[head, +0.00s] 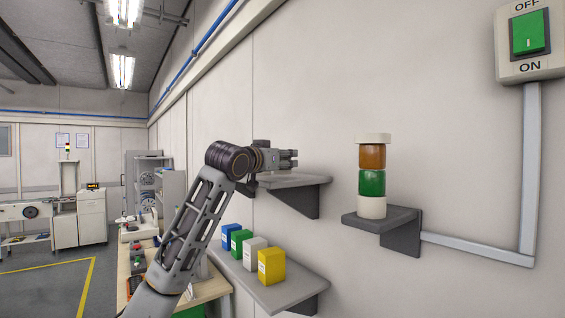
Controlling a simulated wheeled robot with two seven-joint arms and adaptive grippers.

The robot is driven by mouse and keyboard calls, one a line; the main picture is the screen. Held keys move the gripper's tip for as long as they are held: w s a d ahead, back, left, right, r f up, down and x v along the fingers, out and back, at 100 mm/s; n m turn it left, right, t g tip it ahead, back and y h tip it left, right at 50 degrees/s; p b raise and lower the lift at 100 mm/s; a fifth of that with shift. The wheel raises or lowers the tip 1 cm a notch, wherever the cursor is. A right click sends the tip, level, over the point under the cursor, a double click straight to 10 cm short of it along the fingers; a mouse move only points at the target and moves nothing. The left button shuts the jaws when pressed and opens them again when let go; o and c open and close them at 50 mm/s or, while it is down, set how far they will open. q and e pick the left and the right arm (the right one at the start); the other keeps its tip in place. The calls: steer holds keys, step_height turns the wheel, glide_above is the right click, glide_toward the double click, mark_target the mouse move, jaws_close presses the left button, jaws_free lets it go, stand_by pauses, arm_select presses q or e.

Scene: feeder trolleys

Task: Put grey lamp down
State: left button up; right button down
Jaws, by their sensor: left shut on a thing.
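My left gripper (287,159) reaches in from the left, just above the upper grey wall shelf (300,182). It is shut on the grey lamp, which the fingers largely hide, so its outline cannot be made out. I cannot tell whether the lamp touches the shelf. A lamp tower stands upright on a small grey bracket shelf (401,217) to the right. It has a pale base (372,207), a green lamp (372,182), an orange lamp (372,156) and a pale top (373,138). My right gripper is not in view.
A lower shelf (290,295) bears a blue box (230,236), a green box (240,243), a white box (254,254) and a yellow box (271,266). A switch box (530,42) hangs at top right, with a conduit (529,170) below. A workbench (210,289) stands behind my arm.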

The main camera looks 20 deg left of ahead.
arm_select(q)
steer(key=shift+f, duration=0.45)
steer(key=shift+f, duration=0.15)
steer(key=o, duration=1)
steer(key=shift+o, duration=0.2)
steer(key=shift+r, duration=0.2)
